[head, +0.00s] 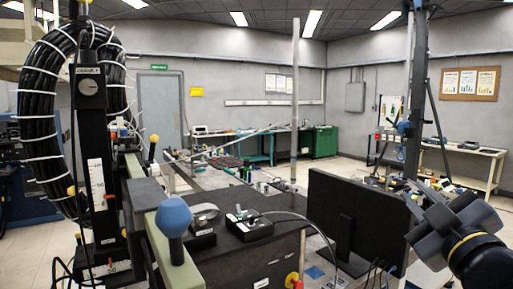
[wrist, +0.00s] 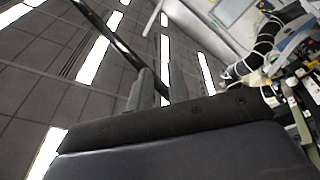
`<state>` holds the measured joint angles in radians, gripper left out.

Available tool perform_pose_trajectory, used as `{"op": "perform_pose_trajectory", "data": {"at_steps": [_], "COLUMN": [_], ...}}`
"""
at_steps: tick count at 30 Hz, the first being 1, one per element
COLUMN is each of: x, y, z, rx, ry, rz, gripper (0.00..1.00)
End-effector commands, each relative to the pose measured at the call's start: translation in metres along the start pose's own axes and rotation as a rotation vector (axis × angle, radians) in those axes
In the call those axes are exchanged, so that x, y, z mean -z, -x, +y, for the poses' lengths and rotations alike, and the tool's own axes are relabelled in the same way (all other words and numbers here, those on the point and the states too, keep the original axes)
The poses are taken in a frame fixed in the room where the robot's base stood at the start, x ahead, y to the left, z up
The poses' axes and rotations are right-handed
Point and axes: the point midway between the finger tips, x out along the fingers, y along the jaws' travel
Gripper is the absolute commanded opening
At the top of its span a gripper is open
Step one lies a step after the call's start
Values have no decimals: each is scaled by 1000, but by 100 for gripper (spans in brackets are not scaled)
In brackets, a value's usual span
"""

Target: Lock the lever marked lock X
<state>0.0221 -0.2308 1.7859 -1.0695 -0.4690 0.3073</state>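No label reading lock X is legible, so I cannot tell which lever bears it. A lever with a large blue ball knob (head: 174,216) stands upright in the head view's left foreground. A smaller lever with a yellow ball (head: 153,146) rises behind it on the green rail. My gripper (head: 432,222) is at the right edge of the head view, far from both levers and touching nothing. In the wrist view its two grey fingers (wrist: 158,90) point up towards the ceiling, with a narrow gap and nothing between them. Neither lever can be made out clearly there.
A black column with a dial (head: 90,87) and a black cable coil (head: 45,110) stand at left. A black panel (head: 350,215) stands between my gripper and the levers. A black box with a switch (head: 249,226) lies on the dark bench top.

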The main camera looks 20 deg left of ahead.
Motion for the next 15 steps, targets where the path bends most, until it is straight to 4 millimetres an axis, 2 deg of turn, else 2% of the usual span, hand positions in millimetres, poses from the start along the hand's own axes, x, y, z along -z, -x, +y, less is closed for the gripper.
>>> {"op": "perform_pose_trajectory", "data": {"at_steps": [1,3,6,9,15], "x": [25,53,79,93,99], "y": [-7,-11,-11,-7,0], "z": [1,-5,-18,-31,-44], "rx": [49,128,243,342,452], "ry": [99,231,390,509,620], "rz": [86,194,314,392,459], "gripper": [13,8,0,0,0]}}
